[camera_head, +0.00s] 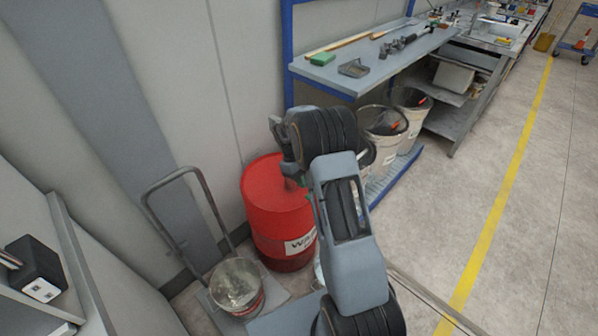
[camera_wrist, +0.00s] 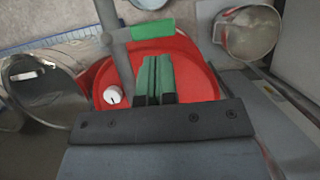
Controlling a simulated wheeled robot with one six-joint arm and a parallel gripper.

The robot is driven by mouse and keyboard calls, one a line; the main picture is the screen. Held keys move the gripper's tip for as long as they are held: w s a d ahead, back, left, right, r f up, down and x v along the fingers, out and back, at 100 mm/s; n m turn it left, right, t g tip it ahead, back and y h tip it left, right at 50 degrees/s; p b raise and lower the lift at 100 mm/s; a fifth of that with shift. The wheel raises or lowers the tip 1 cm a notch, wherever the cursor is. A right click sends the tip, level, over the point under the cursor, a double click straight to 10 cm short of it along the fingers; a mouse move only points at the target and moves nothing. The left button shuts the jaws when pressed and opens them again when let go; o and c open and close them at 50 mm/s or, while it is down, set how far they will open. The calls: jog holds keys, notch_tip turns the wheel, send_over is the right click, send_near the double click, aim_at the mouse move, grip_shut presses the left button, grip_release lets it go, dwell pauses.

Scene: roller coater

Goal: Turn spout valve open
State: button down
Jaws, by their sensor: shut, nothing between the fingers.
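A red drum (camera_head: 268,205) stands against the wall, and its top (camera_wrist: 200,85) fills the middle of the wrist view. A grey spout pipe (camera_wrist: 122,65) rises at the drum, left of my gripper. A green valve handle (camera_wrist: 153,29) sticks out to the right from the pipe. A white cap (camera_wrist: 113,95) sits on the drum top. My gripper (camera_wrist: 155,62) has green fingers that are shut and empty over the drum top. In the picture the fingertips lie just below the handle, and a gap shows between them. In the head view my arm hides most of the spout.
A trolley (camera_head: 215,225) with a metal bucket (camera_head: 237,287) stands left of the drum. White buckets (camera_head: 383,125) stand on a blue pallet at the right, under a workbench (camera_head: 345,80) with tools. A wall is close behind the drum. Open floor (camera_head: 440,200) lies to the right.

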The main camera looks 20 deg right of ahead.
jog(key=shift+x, duration=1.1)
